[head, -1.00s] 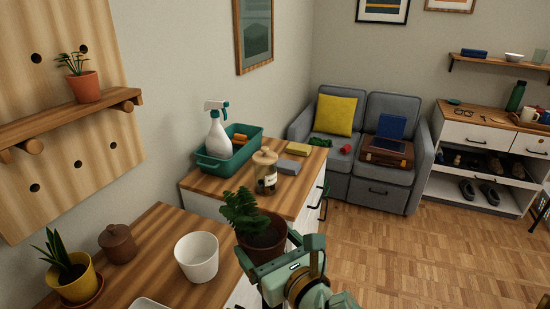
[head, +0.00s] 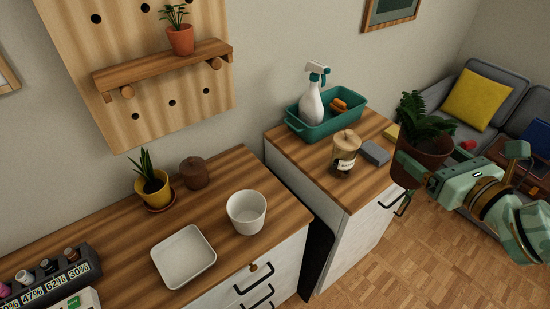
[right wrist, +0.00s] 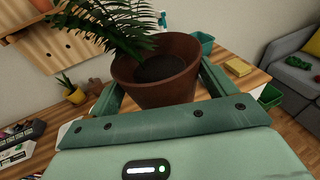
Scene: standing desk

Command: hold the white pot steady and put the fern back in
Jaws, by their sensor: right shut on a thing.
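The white pot (head: 246,212) stands upright and empty near the front edge of the wooden desk top. The fern (head: 420,118) grows in a brown pot (head: 424,160). My right gripper (head: 412,168) is shut on this brown pot and holds it in the air, right of the white pot and clear of the desk. In the right wrist view the brown pot (right wrist: 158,76) sits between the fingers, with dark soil inside and the fern (right wrist: 108,28) leaning left. My left gripper is not in view.
A glass jar (head: 344,155) and a green bin (head: 327,123) stand on the right cabinet. A dark gap separates the two cabinets.

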